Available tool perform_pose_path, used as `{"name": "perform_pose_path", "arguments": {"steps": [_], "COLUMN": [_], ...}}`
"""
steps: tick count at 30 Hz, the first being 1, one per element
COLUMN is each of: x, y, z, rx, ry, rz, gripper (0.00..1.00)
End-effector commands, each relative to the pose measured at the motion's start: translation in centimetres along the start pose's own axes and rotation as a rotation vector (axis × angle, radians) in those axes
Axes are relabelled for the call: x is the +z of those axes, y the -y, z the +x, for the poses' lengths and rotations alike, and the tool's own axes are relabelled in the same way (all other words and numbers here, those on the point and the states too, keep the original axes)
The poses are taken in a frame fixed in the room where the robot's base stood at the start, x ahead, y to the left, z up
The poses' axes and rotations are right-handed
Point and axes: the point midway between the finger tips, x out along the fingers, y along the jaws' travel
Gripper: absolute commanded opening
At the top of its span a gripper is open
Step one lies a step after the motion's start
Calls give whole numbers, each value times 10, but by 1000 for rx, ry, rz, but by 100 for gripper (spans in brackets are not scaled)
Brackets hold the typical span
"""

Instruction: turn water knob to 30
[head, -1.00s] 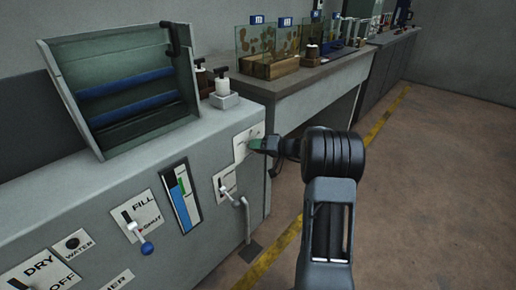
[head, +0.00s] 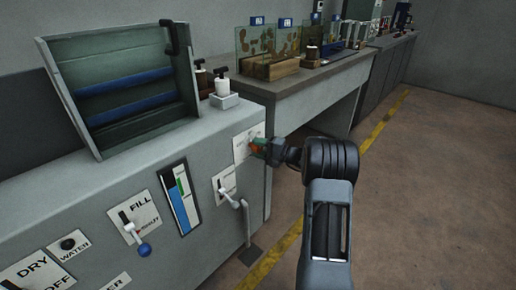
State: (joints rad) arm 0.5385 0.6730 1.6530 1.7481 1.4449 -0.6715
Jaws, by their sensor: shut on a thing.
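A white dial plate (head: 241,147) is on the front of the grey machine near its right end. Its markings are too small to read. My gripper (head: 257,147) reaches it from the right and is shut on the knob at this plate. The jaws hide most of the knob, so I cannot tell where it points. Green and reddish parts show at the jaws.
To the left are a blue and green level gauge (head: 180,198), a FILL lever with a blue ball (head: 144,249) and a black button labelled WATER (head: 68,244). A bench (head: 312,85) with glass tanks stands behind; the floor at right is clear.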

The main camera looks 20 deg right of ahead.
Motion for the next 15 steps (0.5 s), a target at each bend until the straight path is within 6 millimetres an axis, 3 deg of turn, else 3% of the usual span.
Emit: {"name": "perform_pose_path", "arguments": {"steps": [15], "x": [0], "y": [0], "z": [0], "rx": [-58], "ry": [-2], "rz": [140], "gripper": [20]}}
